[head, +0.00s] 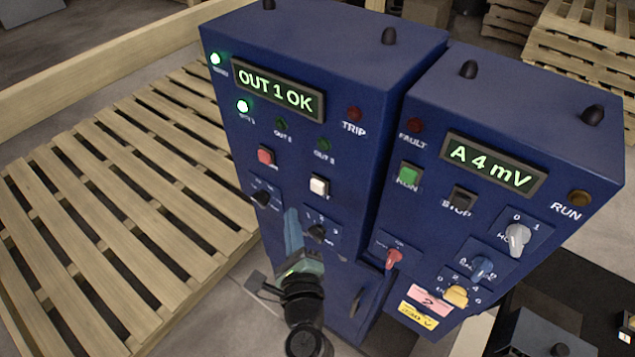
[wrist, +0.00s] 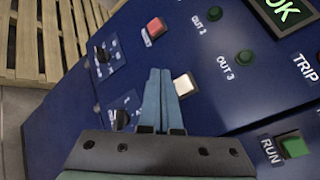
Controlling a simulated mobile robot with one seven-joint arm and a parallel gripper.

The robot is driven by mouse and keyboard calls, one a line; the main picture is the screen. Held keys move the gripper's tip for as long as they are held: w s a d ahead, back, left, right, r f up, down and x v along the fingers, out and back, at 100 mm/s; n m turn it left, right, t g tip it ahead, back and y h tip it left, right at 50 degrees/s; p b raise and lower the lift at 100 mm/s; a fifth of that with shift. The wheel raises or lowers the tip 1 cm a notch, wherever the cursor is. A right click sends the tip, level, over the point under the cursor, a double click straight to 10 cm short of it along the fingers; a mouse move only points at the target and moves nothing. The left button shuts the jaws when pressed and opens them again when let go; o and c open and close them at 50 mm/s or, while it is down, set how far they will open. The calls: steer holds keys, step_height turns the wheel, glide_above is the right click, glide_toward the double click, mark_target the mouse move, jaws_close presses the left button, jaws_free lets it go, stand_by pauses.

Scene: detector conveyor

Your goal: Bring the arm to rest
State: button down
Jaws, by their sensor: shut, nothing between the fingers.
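My gripper (head: 292,225) is in front of the left blue cabinet (head: 350,110), its blue fingers pointing up at the panel. In the wrist view the fingers (wrist: 158,85) are together and hold nothing. The fingertips lie just left of the white button (wrist: 184,86), which also shows in the head view (head: 319,186). I cannot tell whether they touch the panel. The red button (wrist: 155,30) is above them and a black knob (wrist: 121,119) is to their left. The cabinet's display (head: 278,90) reads "OUT 1 OK", with two green lamps lit at its left.
A second blue cabinet (head: 540,115) stands close on the right, with knobs and a display (head: 492,166) reading "A 4 mV". Wooden pallet slats (head: 110,220) fill the left. More pallets (head: 580,45) are stacked at the back right.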

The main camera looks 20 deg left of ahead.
steer(key=w+d+r+n+t+b, duration=0.1)
steer(key=w+d+r+n+t, duration=0.15)
steer(key=r+n, duration=0.85)
steer(key=w+d+r+n+t+b, duration=0.1)
steer(key=d+r+n+t, duration=0.25)
steer(key=r, duration=1.65)
steer(key=s+d+r+n+t+h+b, duration=0.1)
steer(key=s+d+r+n+t+h, duration=0.2)
steer(key=r, duration=0.7)
steer(key=s+d+r+n+t+h+b, duration=0.1)
steer(key=s+d+r+n+t+h, duration=0.2)
steer(key=s+d+r, duration=0.4)
steer(key=s+r+h, duration=0.1)
steer(key=s+r, duration=0.2)
steer(key=shift+s+r+h, duration=0.3)
steer(key=shift+s+r, duration=0.05)
steer(key=shift+r, duration=0.05)
steer(key=shift+n, duration=0.25)
